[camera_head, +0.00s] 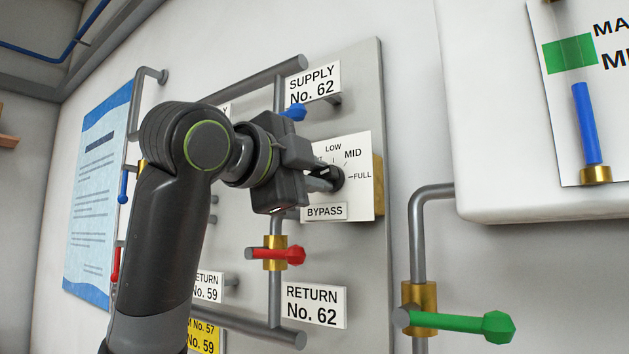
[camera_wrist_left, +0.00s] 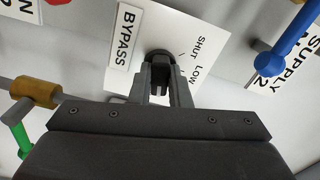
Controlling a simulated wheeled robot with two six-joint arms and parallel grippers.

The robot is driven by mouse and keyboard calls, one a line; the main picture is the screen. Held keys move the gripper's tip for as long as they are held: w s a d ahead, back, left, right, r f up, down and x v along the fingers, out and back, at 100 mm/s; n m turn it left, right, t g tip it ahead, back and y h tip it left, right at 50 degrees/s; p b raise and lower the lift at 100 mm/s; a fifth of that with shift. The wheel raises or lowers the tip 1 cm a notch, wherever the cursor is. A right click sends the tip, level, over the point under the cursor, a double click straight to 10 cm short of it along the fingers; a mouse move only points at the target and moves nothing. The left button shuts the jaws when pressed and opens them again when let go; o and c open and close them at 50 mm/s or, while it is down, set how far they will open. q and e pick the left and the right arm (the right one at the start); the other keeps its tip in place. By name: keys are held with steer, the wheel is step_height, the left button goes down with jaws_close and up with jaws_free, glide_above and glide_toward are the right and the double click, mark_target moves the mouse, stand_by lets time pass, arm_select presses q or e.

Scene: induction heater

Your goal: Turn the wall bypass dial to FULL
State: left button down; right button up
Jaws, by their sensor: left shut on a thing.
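The bypass dial's dark knob (camera_head: 337,178) sticks out from a white plate (camera_head: 358,203) on the wall panel. The plate reads LOW, MID and FULL in the head view, with a BYPASS label (camera_head: 325,212) below. FULL is at the right of the knob. My left gripper (camera_head: 325,179) comes from the left and is shut on the knob. In the left wrist view, its two fingers (camera_wrist_left: 161,88) stand on either side of the dark knob (camera_wrist_left: 158,57), and SHUT and LOW show beside it. Which mark the knob points to cannot be told. My right gripper is not in view.
A blue valve handle (camera_head: 294,112) is above the dial and a red one (camera_head: 288,255) below it, on grey pipes. A green valve handle (camera_head: 475,325) sticks out at the lower right. A white box (camera_head: 490,120) juts out at the right.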

arm_select(q)
steer(key=shift+m, duration=1.3)
steer(key=c, duration=1.4)
jaws_free()
steer(key=shift+o, duration=0.2)
steer(key=b+v, duration=0.7)
steer(key=v, duration=1)
steer(key=shift+s+a, duration=0.15)
